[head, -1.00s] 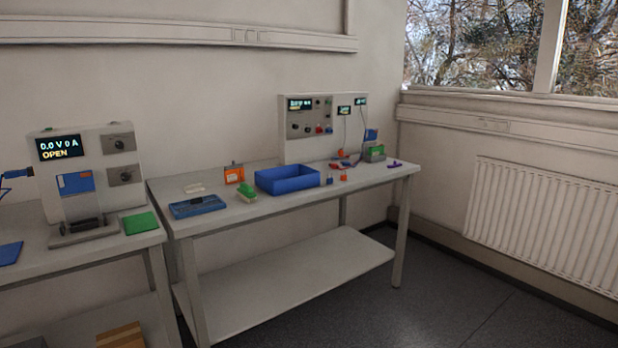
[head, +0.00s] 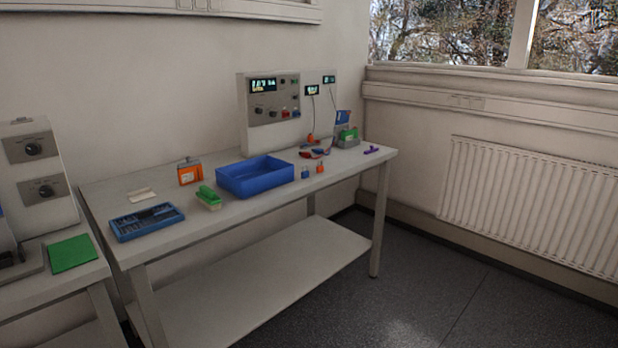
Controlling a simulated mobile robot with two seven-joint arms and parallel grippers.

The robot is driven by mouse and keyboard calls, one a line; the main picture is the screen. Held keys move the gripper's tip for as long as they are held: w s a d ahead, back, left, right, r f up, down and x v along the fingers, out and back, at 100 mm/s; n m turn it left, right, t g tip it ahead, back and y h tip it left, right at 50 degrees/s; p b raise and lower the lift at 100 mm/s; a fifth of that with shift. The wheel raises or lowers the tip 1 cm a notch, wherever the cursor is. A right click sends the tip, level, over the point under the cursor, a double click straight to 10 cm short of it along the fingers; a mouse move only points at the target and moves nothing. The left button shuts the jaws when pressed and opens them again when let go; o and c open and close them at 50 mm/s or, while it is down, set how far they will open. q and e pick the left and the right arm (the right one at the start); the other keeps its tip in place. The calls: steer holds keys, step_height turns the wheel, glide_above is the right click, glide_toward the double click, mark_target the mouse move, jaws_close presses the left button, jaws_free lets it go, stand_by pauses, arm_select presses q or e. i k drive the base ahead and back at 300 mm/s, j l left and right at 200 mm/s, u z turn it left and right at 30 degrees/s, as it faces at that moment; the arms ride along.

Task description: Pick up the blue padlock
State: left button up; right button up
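A small blue padlock (head: 305,173) stands on the right workbench, just right of the blue bin (head: 256,178). A small orange-red padlock-like item (head: 320,168) stands close to its right. Both are small in the head view, so fine detail is hard to tell. Neither of my grippers shows in the head view.
The workbench (head: 268,207) also holds a blue tray (head: 147,222), a green-topped brush (head: 209,197), an orange box (head: 190,172), a cycler panel (head: 273,112) and a purple item (head: 371,149). A second bench with a green mat (head: 71,253) is at left. Floor is free at right.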

mark_target(304, 174)
steer(key=i+j, duration=0.1)
steer(key=i+u, duration=0.1)
steer(key=u, duration=0.25)
steer(key=i+l+u, duration=0.1)
steer(key=u, duration=0.3)
steer(key=i+l+u, duration=0.2)
steer(key=l, duration=0.2)
steer(key=i+l+u, duration=0.2)
steer(key=l, duration=0.15)
steer(key=i+l, duration=0.1)
steer(key=l, duration=0.25)
steer(key=i+l+u, duration=0.15)
steer(key=l, duration=0.25)
steer(key=i+l, duration=0.1)
steer(key=l, duration=0.25)
steer(key=i+l+u, duration=0.15)
steer(key=l, duration=0.25)
steer(key=k, duration=0.05)
